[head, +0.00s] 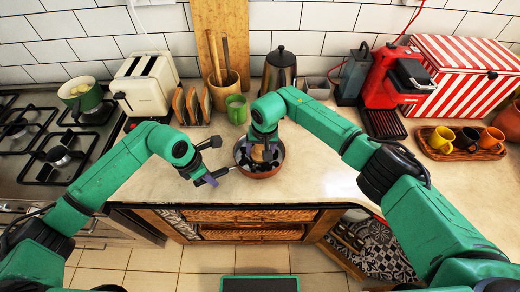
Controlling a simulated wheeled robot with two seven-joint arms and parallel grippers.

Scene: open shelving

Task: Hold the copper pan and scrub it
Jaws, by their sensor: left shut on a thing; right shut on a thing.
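The copper pan (260,174) sits on the pale counter near its front edge, with its dark inside facing up. My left gripper (211,178) is at the pan's left side, shut on its handle, which the fingers mostly hide. My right gripper (265,146) points down over the inside of the pan, shut on a small brownish scrubber (262,154). The scrubber is low in the pan, partly hidden by the gripper. I cannot tell whether it touches the bottom.
A red coffee machine (398,80) and a cup tray (462,153) are at right. The stove (50,145) is at left. Counter right of the pan is clear.

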